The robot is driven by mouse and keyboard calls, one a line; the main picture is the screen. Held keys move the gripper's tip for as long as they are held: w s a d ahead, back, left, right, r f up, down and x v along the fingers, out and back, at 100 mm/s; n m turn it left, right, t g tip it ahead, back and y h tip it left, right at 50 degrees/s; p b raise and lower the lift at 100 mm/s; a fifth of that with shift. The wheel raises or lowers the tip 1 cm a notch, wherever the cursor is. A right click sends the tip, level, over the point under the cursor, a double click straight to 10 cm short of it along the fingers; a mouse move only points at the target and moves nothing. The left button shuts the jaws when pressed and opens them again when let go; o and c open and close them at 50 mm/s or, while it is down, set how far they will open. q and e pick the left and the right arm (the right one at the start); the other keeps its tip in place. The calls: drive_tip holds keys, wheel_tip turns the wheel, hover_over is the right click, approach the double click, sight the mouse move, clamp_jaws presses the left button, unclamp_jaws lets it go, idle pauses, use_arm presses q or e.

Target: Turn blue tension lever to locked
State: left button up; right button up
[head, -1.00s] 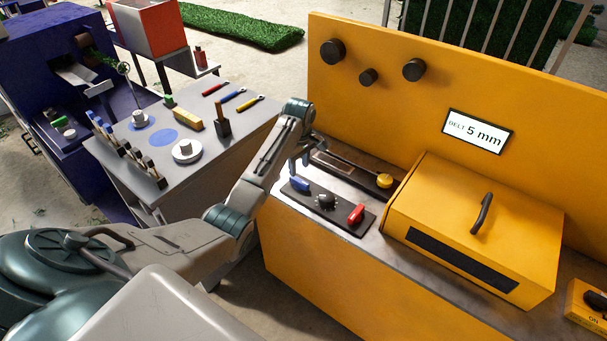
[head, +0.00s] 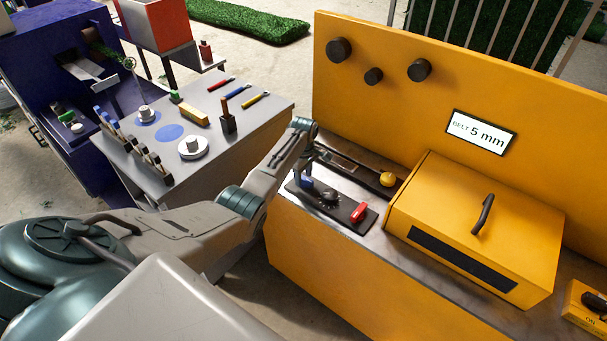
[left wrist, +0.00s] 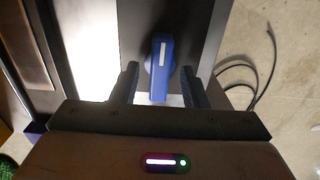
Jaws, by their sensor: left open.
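The blue tension lever (head: 307,183) sits at the left end of a black control plate (head: 345,219) on the yellow machine's ledge. In the left wrist view the blue lever (left wrist: 161,68) has a white stripe and lies between the two fingers. My left gripper (left wrist: 161,85) is open, with one finger on each side of the lever and a visible gap at each side. In the head view my left gripper (head: 303,178) is over the lever and partly hides it. My right gripper is not in view.
On the same plate are a black dial (head: 329,197) and a red lever (head: 360,212). A yellow knob (head: 387,179) is behind them, and a yellow lidded box (head: 478,228) stands to the right. A grey bench (head: 215,150) with tools stands to the left.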

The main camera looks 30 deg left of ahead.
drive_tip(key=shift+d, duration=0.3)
use_arm(q)
drive_tip(key=shift+c, duration=0.7)
drive_tip(key=shift+f, duration=0.1)
clamp_jaws()
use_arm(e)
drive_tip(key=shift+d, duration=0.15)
